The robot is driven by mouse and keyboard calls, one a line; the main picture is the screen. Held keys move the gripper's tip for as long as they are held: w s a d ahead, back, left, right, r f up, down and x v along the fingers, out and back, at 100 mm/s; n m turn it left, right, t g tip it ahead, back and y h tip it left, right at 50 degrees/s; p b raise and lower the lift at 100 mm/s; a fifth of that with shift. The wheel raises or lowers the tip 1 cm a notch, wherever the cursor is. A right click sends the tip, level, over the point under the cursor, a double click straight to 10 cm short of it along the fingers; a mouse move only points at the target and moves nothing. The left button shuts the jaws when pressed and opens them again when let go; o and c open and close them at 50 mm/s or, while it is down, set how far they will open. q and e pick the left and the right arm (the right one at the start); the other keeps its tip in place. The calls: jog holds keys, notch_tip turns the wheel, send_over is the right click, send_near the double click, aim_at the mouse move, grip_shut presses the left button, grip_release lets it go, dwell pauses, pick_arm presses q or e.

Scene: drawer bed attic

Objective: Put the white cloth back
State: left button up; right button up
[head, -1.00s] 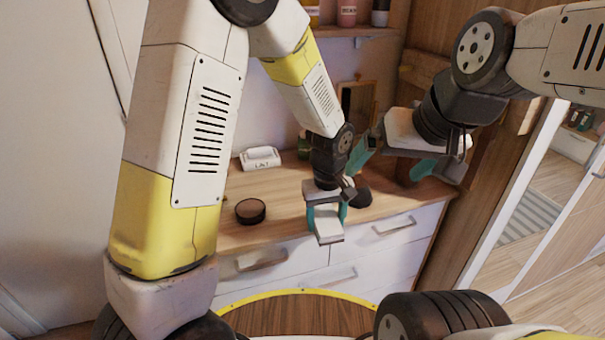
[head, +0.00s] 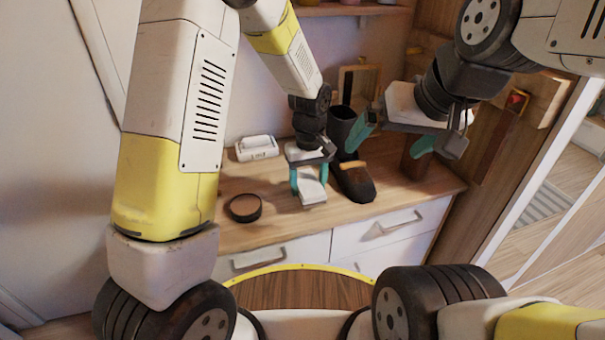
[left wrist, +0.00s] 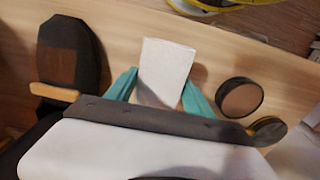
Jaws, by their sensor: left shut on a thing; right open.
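The white cloth (head: 312,190) is a small flat pale piece held between the teal fingers of my left gripper (head: 309,182), above the wooden dresser top. In the left wrist view the cloth (left wrist: 167,66) sticks out past the fingertips over the wood. I cannot tell whether it touches the top. My right gripper (head: 396,134) is open and empty, above the dresser's right part.
A dark boot (head: 354,182) stands just right of the cloth. A round dark tin (head: 243,208) lies to the left, and a white box (head: 256,147) stands behind. The white drawers (head: 398,225) below look closed. Bare wood lies in front of the tin and boot.

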aim_at(302, 190)
pick_arm(q)
jog(key=shift+w+a, duration=0.4)
jog(key=shift+w+a+f, duration=0.1)
jog(key=shift+a+f, duration=0.05)
jog(key=shift+f, duration=0.45)
jog(key=shift+w+a+f, duration=0.1)
jog(key=shift+w+f, duration=0.05)
jog(key=shift+f, duration=0.5)
jog(key=shift+w+a+f, duration=0.1)
jog(key=shift+a+f, duration=0.05)
jog(key=shift+f, duration=0.45)
jog(key=shift+f, duration=0.1)
jog(key=o, duration=1.2)
